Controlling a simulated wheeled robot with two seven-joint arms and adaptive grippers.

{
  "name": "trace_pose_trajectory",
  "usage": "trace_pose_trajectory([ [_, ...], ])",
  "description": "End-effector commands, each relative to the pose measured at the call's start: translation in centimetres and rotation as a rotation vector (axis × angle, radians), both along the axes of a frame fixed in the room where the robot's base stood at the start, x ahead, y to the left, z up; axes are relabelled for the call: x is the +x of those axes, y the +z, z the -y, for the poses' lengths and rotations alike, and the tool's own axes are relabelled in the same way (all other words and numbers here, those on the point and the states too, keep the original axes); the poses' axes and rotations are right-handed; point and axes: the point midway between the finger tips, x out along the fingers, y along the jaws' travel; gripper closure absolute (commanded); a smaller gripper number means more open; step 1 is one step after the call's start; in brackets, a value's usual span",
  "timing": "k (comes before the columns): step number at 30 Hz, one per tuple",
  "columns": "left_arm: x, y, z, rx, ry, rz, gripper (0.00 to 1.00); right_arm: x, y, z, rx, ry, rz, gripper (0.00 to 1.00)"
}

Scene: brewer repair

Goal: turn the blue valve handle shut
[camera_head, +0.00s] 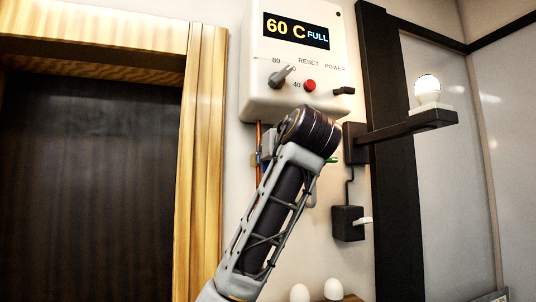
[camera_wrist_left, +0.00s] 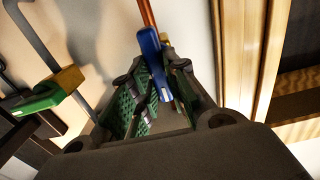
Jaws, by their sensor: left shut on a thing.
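The blue valve handle (camera_wrist_left: 152,55) is in the middle of the left wrist view, in front of a copper pipe (camera_wrist_left: 147,12). In that picture it slants roughly along the pipe. My left gripper (camera_wrist_left: 156,88) is shut on the handle, with its green-padded fingers on either side of it. In the head view my left wrist and forearm hide most of the gripper and the handle, below the white boiler (camera_head: 295,95). The copper pipe (camera_head: 258,136) shows just left of the wrist. My right gripper is in neither view.
A green handle (camera_wrist_left: 45,97) sits left in the wrist view. The boiler has a knob, a red button and a display reading 60 C FULL. A wooden door frame (camera_head: 205,120) stands left, a dark post (camera_head: 385,150) and bulb shelf (camera_head: 415,125) right.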

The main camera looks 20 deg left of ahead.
Motion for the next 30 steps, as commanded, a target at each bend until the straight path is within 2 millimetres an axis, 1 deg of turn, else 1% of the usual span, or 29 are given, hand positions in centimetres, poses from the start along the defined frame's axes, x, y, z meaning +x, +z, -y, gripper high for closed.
trace_pose_trajectory([
  [8, 0.0, 0.0, 0.1, 0.024, -0.001, -0.015, 1.0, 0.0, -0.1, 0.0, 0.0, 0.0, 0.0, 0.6],
  [14, 0.0, 0.0, 0.1, 0.081, -0.001, -0.053, 1.0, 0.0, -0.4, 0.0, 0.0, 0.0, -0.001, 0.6],
  [20, 0.1, -0.1, 0.2, 0.178, -0.001, -0.119, 1.0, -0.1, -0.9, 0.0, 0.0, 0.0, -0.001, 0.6],
  [30, 0.2, -0.2, 0.4, 0.394, -0.001, -0.264, 1.0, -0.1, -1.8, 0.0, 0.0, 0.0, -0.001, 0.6],
])
